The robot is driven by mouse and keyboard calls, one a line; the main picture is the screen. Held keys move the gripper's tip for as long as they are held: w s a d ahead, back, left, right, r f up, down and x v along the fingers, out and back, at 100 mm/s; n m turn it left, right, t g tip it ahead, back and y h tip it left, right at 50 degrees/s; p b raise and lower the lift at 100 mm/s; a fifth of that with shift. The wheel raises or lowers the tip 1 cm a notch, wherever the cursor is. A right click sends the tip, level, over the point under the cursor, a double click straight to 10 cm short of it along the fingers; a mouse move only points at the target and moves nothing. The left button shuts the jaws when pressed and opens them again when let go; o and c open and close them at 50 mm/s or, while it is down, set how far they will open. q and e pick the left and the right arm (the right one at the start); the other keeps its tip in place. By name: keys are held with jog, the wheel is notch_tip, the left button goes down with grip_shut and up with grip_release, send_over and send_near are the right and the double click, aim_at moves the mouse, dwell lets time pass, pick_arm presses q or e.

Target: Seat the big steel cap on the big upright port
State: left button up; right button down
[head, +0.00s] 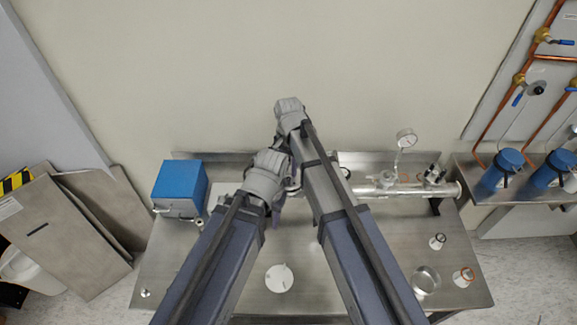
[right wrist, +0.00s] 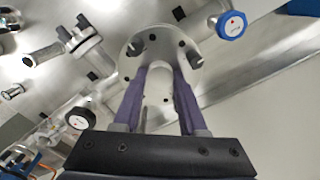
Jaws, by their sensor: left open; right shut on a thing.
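My right gripper (right wrist: 160,75) is shut on a pale round steel piece with a flange and dark holes, which looks like the big steel cap (right wrist: 156,46). In the head view its fingers and the cap are hidden behind my arms. My left gripper (head: 290,187) is open beside my right arm, above the back middle of the steel bench, and partly hidden by its own wrist. I cannot pick out the big upright port for certain. The area below my grippers is covered by the arms, so I cannot tell whether the cap touches anything.
A blue box (head: 180,188) stands at the bench's back left. A horizontal steel pipe (head: 405,189) with a gauge (head: 406,138) lies at the back right. A white disc (head: 279,279), a steel cup (head: 426,280) and small fittings (head: 463,277) are nearer the front.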

jog(key=shift+f+b, duration=0.5)
dwell(1.1)
jog(key=shift+c, duration=1.9)
grip_release()
jog(key=shift+r, duration=0.1)
notch_tip(320, 180, up, 8)
jog(key=p, duration=0.8)
jog(key=shift+f, duration=0.2)
